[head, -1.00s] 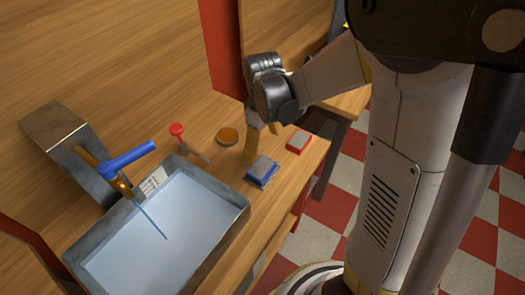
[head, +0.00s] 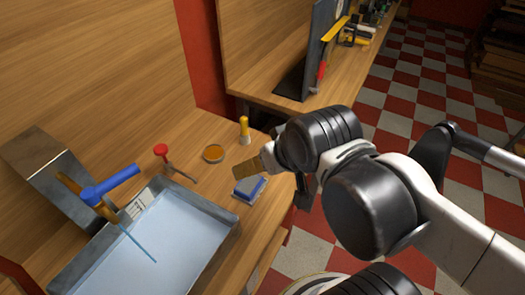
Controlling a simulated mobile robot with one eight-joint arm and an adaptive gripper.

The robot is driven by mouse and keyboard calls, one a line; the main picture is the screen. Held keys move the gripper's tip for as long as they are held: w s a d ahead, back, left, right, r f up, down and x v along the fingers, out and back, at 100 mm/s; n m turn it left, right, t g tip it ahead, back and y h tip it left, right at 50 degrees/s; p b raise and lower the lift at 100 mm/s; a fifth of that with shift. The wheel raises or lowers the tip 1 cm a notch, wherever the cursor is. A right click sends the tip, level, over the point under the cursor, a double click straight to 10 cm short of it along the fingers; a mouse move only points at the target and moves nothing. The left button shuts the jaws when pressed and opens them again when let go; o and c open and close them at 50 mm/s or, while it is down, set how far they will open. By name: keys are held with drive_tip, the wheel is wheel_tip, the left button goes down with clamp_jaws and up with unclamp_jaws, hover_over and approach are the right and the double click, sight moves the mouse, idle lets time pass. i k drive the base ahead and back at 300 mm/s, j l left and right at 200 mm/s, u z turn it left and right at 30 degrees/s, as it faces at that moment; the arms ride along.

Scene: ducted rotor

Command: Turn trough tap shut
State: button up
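The trough tap has a brass body (head: 72,184) and a blue lever handle (head: 112,184) that points to the right and slightly up. A thin blue stream (head: 137,243) runs from its spout into the pale blue trough (head: 222,248). The tap comes out beside a grey metal housing (head: 42,160) on the wooden wall.
A red-topped tool (head: 161,151), an amber round dish (head: 213,153), a yellow-topped item (head: 244,128) and a blue-and-grey block (head: 248,188) stand on the bench right of the trough. A second bench (head: 270,80) with tools is behind. The checkered floor is at right.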

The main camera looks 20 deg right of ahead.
sight(91, 196)
drive_tip(key=u, duration=1.2)
